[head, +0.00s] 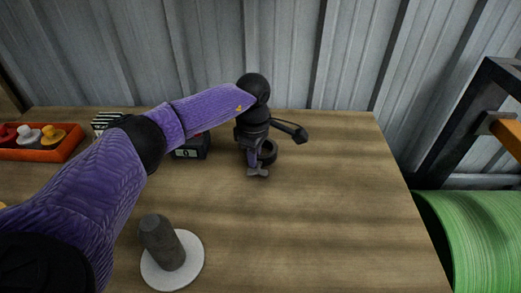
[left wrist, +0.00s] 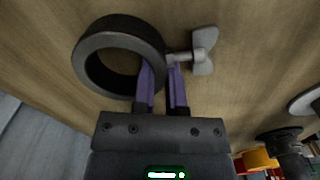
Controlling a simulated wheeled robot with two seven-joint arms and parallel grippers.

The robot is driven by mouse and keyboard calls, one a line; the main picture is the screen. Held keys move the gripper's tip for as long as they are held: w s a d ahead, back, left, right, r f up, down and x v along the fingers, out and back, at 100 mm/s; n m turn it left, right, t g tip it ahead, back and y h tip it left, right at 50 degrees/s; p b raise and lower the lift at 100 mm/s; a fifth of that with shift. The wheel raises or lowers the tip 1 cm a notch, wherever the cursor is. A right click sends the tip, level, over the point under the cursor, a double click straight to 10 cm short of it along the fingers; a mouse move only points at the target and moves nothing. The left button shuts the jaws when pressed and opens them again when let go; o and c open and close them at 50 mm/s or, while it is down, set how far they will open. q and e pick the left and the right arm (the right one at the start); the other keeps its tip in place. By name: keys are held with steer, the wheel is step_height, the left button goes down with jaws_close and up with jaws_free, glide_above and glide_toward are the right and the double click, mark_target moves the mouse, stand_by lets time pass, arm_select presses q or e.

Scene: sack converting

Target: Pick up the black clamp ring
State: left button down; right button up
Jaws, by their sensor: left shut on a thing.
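The black clamp ring (left wrist: 88,62) is a thick dark ring with a grey wing screw (left wrist: 203,50) on its side. In the head view the ring (head: 269,152) is partly hidden behind my left gripper (head: 256,158), and its wing screw (head: 258,172) points toward the camera. In the left wrist view my left gripper (left wrist: 163,85) is shut on the ring's wall beside the screw, with one purple finger overlapping the ring's opening and the other below the screw. The ring is at or close to the table top; I cannot tell if it touches. My right gripper is not in view.
A dark grey cylinder (head: 160,242) stands on a white disc (head: 190,262) at the front. A small black box with a display (head: 188,152) and an orange tray (head: 40,155) of coloured knobs are to the left. The table's right half (head: 340,210) is clear. A green roll (head: 480,240) stands beyond its right edge.

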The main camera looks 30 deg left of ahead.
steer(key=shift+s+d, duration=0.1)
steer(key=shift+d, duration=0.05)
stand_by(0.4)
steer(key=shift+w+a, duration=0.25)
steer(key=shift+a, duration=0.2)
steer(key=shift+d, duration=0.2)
